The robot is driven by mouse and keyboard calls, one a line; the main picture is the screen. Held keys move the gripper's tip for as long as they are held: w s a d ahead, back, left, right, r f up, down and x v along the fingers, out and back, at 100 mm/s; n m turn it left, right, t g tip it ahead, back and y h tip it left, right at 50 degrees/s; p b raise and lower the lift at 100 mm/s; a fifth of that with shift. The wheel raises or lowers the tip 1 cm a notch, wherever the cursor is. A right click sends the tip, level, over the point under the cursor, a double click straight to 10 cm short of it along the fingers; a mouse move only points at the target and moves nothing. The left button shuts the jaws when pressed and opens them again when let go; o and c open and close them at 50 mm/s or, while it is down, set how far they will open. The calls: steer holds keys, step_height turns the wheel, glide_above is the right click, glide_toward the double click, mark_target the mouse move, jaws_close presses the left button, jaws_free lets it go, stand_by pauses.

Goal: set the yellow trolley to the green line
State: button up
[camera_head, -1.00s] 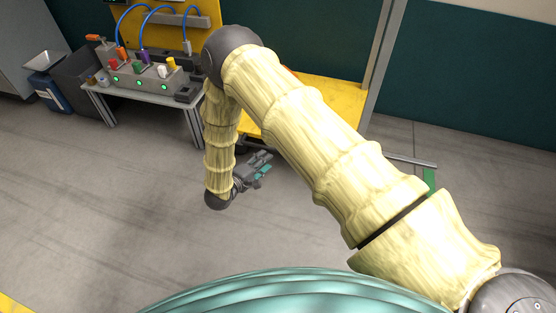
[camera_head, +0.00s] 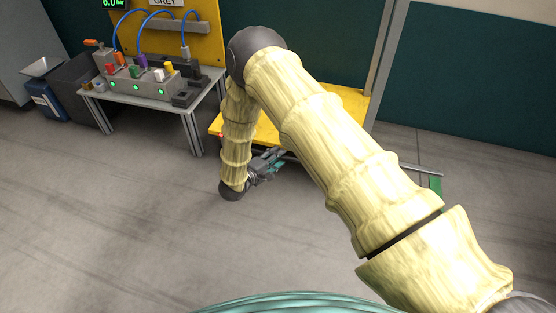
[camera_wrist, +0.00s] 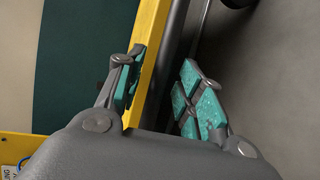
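The yellow trolley (camera_head: 345,98) stands behind my arm, which hides much of its deck. A grey rail (camera_head: 418,169) shows at its right side. The green line (camera_head: 435,187) is a short strip on the floor at the right, partly hidden by my arm. My gripper (camera_head: 274,163) is at the trolley's near edge. In the wrist view my gripper (camera_wrist: 163,72) is open, its teal pads apart. The trolley's yellow edge (camera_wrist: 152,45) and a dark grey strip show between the fingers. I cannot tell whether either pad touches.
A grey table (camera_head: 150,98) with a connector box and blue cables stands at the left, near the trolley. A grey post (camera_head: 388,60) rises behind the trolley. The floor in front is clear.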

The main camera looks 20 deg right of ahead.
steer(key=shift+w+d+f, duration=0.1)
steer(key=shift+w+d, duration=0.25)
steer(key=shift+d, duration=0.2)
steer(key=shift+c, duration=0.4)
jaws_close()
steer(key=shift+d, duration=0.1)
